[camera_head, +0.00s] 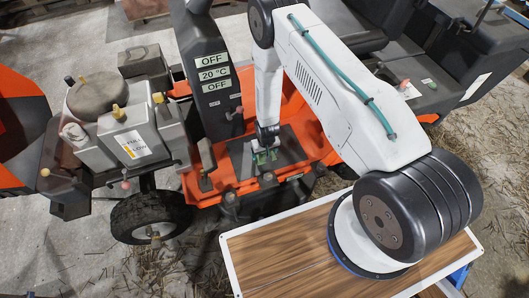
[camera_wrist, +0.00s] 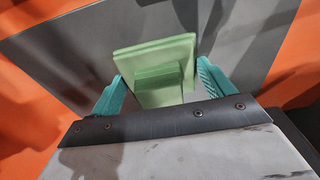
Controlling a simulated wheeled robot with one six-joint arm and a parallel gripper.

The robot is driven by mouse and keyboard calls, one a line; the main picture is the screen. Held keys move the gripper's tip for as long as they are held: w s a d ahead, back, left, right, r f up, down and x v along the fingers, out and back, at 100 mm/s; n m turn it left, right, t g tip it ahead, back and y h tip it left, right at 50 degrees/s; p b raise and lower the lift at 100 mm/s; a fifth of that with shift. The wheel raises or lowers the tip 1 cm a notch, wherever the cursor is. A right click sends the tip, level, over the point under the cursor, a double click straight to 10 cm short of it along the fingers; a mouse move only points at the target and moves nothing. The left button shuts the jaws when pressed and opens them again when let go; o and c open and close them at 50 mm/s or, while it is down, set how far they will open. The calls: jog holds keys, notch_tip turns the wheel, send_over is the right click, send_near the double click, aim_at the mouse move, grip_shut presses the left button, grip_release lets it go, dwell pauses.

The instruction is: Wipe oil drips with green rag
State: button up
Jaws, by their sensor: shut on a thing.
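The green rag (camera_wrist: 155,60) looks like pale green flat slabs with a smaller block on top. It sits between the two teal fingers of my gripper (camera_wrist: 158,82) in the wrist view. The gripper is shut on it. In the head view, the rag (camera_head: 262,157) is a small green patch below my gripper (camera_head: 267,143), over the dark grey floor plate (camera_head: 287,146) of the orange machine. I cannot tell whether the rag touches the plate. No oil drips can be made out; the rag and gripper hide part of the plate.
The orange machine (camera_head: 228,178) surrounds the plate, with a dark control column (camera_head: 208,70) and a pedal (camera_head: 206,160) to the left. A grey engine block (camera_head: 130,135) stands further left. A black seat (camera_head: 345,25) is behind my arm. A wood-topped table (camera_head: 285,255) is in front.

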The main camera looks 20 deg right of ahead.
jog(key=shift+s+r, duration=0.1)
jog(key=shift+s, duration=1.5)
jog(key=shift+w, duration=0.8)
jog(key=shift+w+f, duration=0.2)
jog(key=shift+w, duration=0.6)
jog(key=shift+s, duration=1.6)
jog(key=shift+w+r, duration=0.1)
jog(key=shift+w, duration=1.5)
jog(key=shift+s, duration=1.6)
jog(key=shift+w, duration=1.65)
jog(key=shift+r, duration=3.05)
